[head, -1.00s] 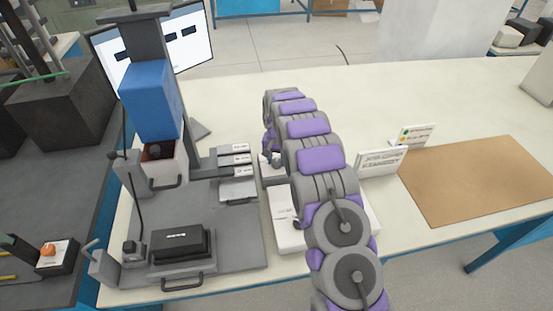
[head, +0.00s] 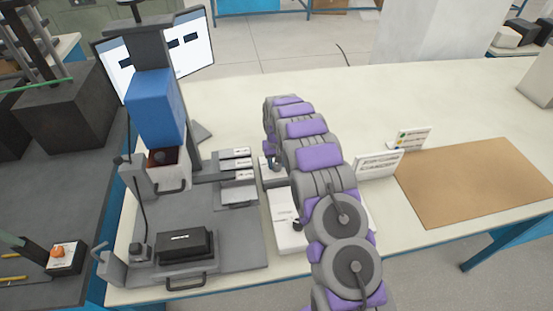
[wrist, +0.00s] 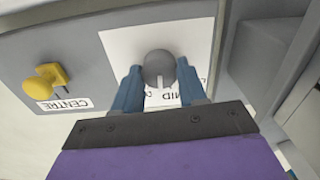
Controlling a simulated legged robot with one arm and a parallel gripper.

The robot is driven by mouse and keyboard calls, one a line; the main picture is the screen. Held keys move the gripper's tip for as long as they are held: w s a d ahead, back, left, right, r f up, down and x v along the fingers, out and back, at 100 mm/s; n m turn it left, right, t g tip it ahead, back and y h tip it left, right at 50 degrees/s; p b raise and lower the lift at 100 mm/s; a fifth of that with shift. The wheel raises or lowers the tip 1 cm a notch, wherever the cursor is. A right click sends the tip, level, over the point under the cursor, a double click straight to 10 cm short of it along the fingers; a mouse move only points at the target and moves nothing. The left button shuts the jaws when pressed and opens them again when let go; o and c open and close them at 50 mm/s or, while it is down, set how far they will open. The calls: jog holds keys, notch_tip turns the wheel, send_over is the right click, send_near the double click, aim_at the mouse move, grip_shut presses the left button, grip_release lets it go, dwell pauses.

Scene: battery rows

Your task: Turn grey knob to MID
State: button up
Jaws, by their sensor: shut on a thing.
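In the wrist view, the round grey knob (wrist: 159,68) stands on a white label plate (wrist: 122,45) on a grey panel. A pale pointer line on its face points down in the picture, toward the upside-down printed word MID (wrist: 170,93), which is partly covered. My gripper (wrist: 158,76) has its two blue fingers on either side of the knob, shut on it. Other markings on the plate are hidden by the fingers. In the head view, my arm blocks the knob.
A yellow knob (wrist: 48,78) above a CENTRE label sits left of the grey one. In the head view, a press fixture with a blue block (head: 154,105) and a black box (head: 184,244) stands left of my arm.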

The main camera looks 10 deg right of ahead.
aim_at(276, 164)
jog(key=shift+r+n+p, duration=0.1)
jog(key=shift+n+p, duration=0.75)
jog(key=shift+n, duration=1.05)
jog(key=o, duration=1.1)
jog(key=shift+c, duration=0.2)
notch_tip(276, 164, up, 17)
jog(key=p, duration=0.2)
jog(key=shift+r, duration=0.15)
